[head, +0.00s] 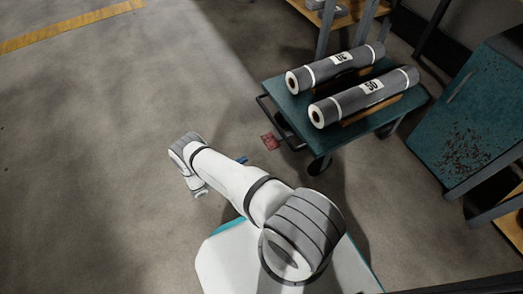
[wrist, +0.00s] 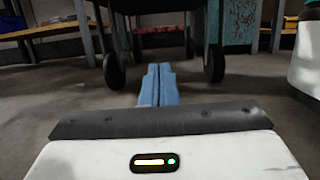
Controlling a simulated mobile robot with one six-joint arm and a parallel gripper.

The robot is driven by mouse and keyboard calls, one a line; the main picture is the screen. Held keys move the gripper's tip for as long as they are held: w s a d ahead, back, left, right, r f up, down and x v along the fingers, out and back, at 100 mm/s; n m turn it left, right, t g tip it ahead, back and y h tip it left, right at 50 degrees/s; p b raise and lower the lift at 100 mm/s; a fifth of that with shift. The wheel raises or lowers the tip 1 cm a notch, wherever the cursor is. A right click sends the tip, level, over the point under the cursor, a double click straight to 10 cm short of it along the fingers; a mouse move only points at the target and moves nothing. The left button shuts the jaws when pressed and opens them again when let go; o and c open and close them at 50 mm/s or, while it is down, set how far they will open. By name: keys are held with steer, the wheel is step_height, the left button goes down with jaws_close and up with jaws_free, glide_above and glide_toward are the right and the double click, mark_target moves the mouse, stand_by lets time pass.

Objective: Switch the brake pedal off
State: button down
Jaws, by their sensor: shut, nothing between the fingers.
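The brake pedal (head: 270,142) is a small red plate low at the near left edge of the teal trolley (head: 275,92). My gripper (head: 243,160) is mostly behind my arm in the head view, with blue fingertips showing a short way left of and below the pedal. In the wrist view the blue fingers of my gripper (wrist: 158,70) are together, empty, and point toward the underside of the trolley between two dark wheels.
Two grey rolls, one behind (head: 335,68) and one nearer (head: 363,96), lie on the trolley. A black handle bar (head: 268,112) runs along its left side. A teal cabinet (head: 470,115) stands at right. The floor at left is clear.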

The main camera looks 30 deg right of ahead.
steer(key=b, duration=0.2)
glide_toward(278, 138)
steer(key=d, duration=0.2)
steer(key=shift+r, duration=0.15)
steer(key=shift+p, duration=0.3)
